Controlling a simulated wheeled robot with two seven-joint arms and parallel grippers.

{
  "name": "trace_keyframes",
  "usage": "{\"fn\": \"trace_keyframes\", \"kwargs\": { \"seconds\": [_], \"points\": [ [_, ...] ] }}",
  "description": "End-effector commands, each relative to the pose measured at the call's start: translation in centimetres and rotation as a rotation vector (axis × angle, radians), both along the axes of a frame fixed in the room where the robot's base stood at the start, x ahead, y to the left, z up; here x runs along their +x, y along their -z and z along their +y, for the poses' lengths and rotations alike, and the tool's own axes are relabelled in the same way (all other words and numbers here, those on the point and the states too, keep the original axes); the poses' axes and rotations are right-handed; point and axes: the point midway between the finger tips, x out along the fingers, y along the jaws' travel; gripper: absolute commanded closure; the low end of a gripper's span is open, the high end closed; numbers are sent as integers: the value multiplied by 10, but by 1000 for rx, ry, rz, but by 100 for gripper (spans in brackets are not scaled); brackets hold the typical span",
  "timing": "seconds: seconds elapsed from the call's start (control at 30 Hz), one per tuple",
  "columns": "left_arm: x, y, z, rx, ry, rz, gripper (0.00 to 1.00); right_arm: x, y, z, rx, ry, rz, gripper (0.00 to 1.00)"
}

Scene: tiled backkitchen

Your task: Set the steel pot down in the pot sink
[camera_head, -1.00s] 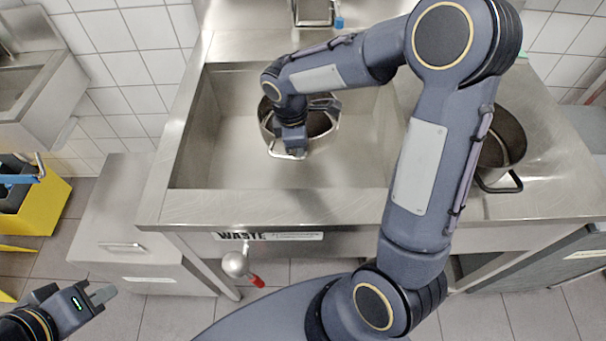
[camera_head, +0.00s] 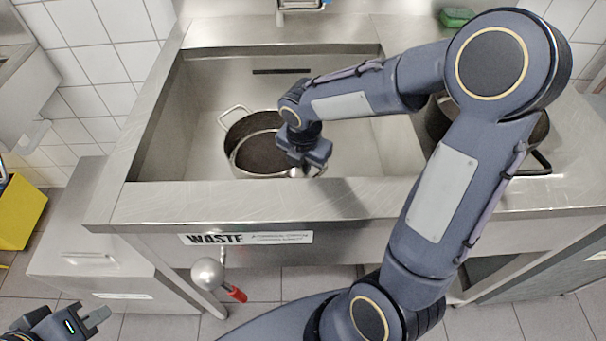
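The steel pot (camera_head: 240,160) is in or just above the sink basin (camera_head: 185,150), left of its middle, with its dark inside facing up. My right gripper (camera_head: 301,170) is at its right side and appears shut on it there; the fingertips are small and partly hidden. Whether the pot's base touches the basin floor I cannot tell. My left gripper (camera_head: 98,318) is empty and open at the lower left, away from the sink.
Another dark pot (camera_head: 540,130) stands on the counter to the right, partly behind my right arm. A green sponge (camera_head: 457,16) lies at the back. A red-handled valve (camera_head: 236,294) hangs below the front edge marked WASTE (camera_head: 215,239). The basin's right part is clear.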

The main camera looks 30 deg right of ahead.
Motion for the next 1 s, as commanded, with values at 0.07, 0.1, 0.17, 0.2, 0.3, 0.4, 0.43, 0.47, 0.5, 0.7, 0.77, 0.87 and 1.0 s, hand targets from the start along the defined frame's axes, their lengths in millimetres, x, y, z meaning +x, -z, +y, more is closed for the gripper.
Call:
{"fn": "trace_keyframes", "kwargs": {
  "seconds": [0.07, 0.1, 0.17, 0.2, 0.3, 0.4, 0.43, 0.47, 0.5, 0.7, 0.77, 0.87, 1.0],
  "points": [
    [0, 2, 0, 0, 0, 0, 100, 1, 6, 0, 2, 0, -3, 100],
    [0, 4, 0, 0, 0, 0, 100, 0, 11, 0, 1, -1, -2, 100],
    [0, 7, 0, 0, 0, 0, 100, 0, 19, 0, 0, -2, -1, 100],
    [0, 9, 0, 0, 0, 0, 100, 0, 26, 0, 0, -1, -1, 100],
    [0, 12, 0, 0, 0, 0, 100, 1, 37, 0, 1, 1, -2, 100],
    [0, 11, 0, 0, 0, 0, 100, 1, 37, 0, 0, 0, -4, 100],
    [0, 11, 0, 0, 0, 0, 100, 1, 37, 0, 1, 1, -5, 100],
    [0, 11, 0, 0, 0, 0, 100, 1, 36, 0, 1, 1, -5, 100],
    [0, 11, 0, 0, 0, 0, 100, 1, 36, 0, 1, 1, -5, 100],
    [0, 14, 0, 0, 0, 0, 100, 0, 41, 0, 0, 0, 0, 96],
    [0, 13, 0, 0, 0, 0, 100, 0, 40, 0, 0, 0, 0, 88],
    [0, 13, 0, 0, 0, 0, 100, 0, 40, 0, 0, 0, 0, 76],
    [0, 13, 0, 0, 0, 0, 100, 0, 40, 0, 0, 1, 0, 76]
  ]
}}
